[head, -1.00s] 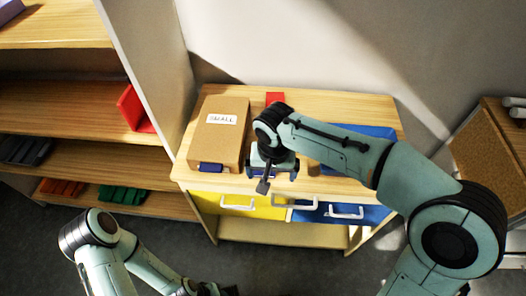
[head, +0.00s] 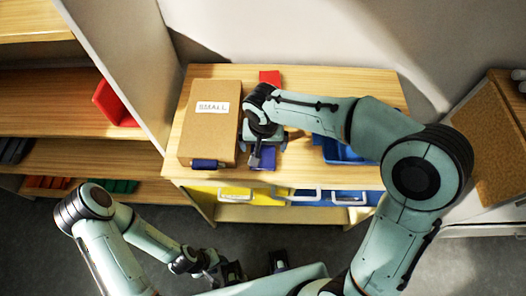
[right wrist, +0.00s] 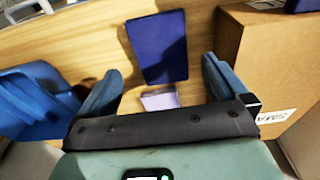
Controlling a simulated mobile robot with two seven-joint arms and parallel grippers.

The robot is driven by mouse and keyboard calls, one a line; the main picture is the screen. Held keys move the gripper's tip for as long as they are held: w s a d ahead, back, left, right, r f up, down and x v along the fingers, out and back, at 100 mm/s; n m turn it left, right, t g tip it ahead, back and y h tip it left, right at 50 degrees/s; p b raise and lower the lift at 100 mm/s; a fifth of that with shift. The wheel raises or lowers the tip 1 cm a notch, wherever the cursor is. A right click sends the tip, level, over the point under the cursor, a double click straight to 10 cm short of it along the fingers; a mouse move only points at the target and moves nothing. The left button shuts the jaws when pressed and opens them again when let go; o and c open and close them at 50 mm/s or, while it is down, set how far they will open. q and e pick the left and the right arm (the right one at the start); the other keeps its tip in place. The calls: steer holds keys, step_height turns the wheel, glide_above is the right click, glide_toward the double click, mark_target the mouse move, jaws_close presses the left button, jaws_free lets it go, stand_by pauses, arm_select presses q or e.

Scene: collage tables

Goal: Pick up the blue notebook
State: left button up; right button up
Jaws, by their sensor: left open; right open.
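The dark blue notebook (right wrist: 158,48) lies flat on the wooden tabletop in the right wrist view. In the head view part of the blue notebook (head: 263,157) shows beneath my right gripper, which hides the rest. My right gripper (right wrist: 160,78) is open and empty. Its fingers stand on either side of the notebook's near end, apart from it in the picture; I cannot tell the height gap. My left gripper (head: 256,267) is open and empty, low in the head view, in front of the table.
A cardboard box marked SMALL (head: 211,125) stands left of the notebook, with a small dark blue item (head: 205,163) at its front. A blue bin (head: 345,150) is on the right. A red item (head: 269,77) lies behind. A lilac piece (right wrist: 160,98) is near the notebook.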

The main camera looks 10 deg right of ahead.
mark_target(263, 152)
steer(key=f, duration=0.2)
steer(key=w+f, duration=0.1)
steer(key=f, duration=0.2)
steer(key=shift+d+f, duration=0.1)
arm_select(q)
steer(key=shift+r, duration=0.15)
arm_select(e)
steer(key=c, duration=1.1)
steer(key=shift+o, duration=0.2)
arm_select(q)
steer(key=w+r+p, duration=0.2)
steer(key=r, duration=0.1)
steer(key=shift+p, duration=0.3)
arm_select(e)
step_height(263, 152, up, 20)
